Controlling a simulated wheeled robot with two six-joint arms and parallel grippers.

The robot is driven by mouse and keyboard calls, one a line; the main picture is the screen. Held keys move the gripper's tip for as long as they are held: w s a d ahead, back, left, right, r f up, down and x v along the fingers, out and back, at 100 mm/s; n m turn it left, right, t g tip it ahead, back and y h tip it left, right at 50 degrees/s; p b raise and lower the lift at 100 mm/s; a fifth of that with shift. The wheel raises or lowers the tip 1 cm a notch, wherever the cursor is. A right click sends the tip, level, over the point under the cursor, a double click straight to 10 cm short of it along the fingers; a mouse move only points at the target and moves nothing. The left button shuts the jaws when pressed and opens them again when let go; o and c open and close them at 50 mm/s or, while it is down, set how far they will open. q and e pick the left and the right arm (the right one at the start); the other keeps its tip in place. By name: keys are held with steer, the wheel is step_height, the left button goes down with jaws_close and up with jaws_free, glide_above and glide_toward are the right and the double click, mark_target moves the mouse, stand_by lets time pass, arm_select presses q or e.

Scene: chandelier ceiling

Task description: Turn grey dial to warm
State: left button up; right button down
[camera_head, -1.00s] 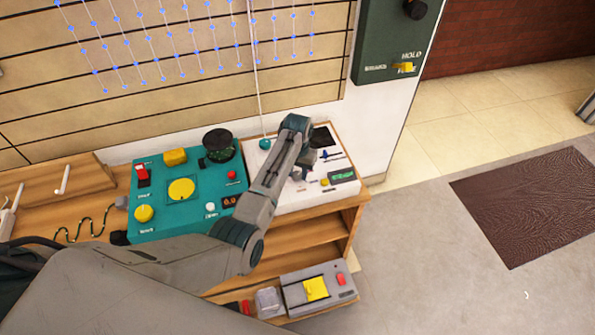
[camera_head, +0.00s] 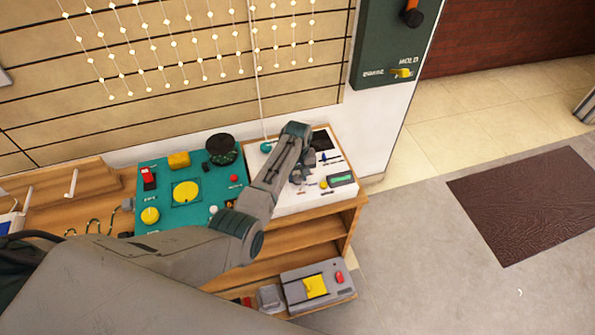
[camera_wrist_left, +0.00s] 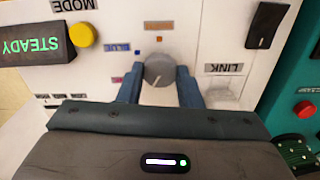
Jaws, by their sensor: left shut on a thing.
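The grey dial (camera_wrist_left: 158,70) sits on the white panel in the left wrist view, with a pale pointer line on its face. Small coloured squares and labels surround it; one label reads BLUE upside down, and an orange square is above the dial. My left gripper (camera_wrist_left: 159,82) has its two blue fingers on either side of the dial and is shut on it. In the head view my left gripper (camera_head: 299,176) is over the white panel (camera_head: 300,205) and mostly hides the dial. The hanging light strings (camera_head: 185,50) have pale warm-white beads. My right gripper is not in view.
A teal panel (camera_head: 150,185) with a yellow disc and several controls stands left of the white panel. In the wrist view a yellow button (camera_wrist_left: 82,36) and a STEADY display (camera_wrist_left: 32,45) are close by. A dark green box (camera_head: 385,45) hangs on the wall.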

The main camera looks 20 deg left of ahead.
mark_target(297, 178)
arm_select(q)
steer(key=n+p, duration=0.1)
steer(key=n, duration=0.2)
steer(key=shift+r, duration=0.15)
steer(key=shift+n+p, duration=0.55)
steer(key=shift+n, duration=0.85)
steer(key=o, duration=1)
step_height(297, 178, up, 11)
steer(key=shift+f+b, duration=0.2)
steer(key=shift+b, duration=0.15)
steer(key=shift+f, duration=0.1)
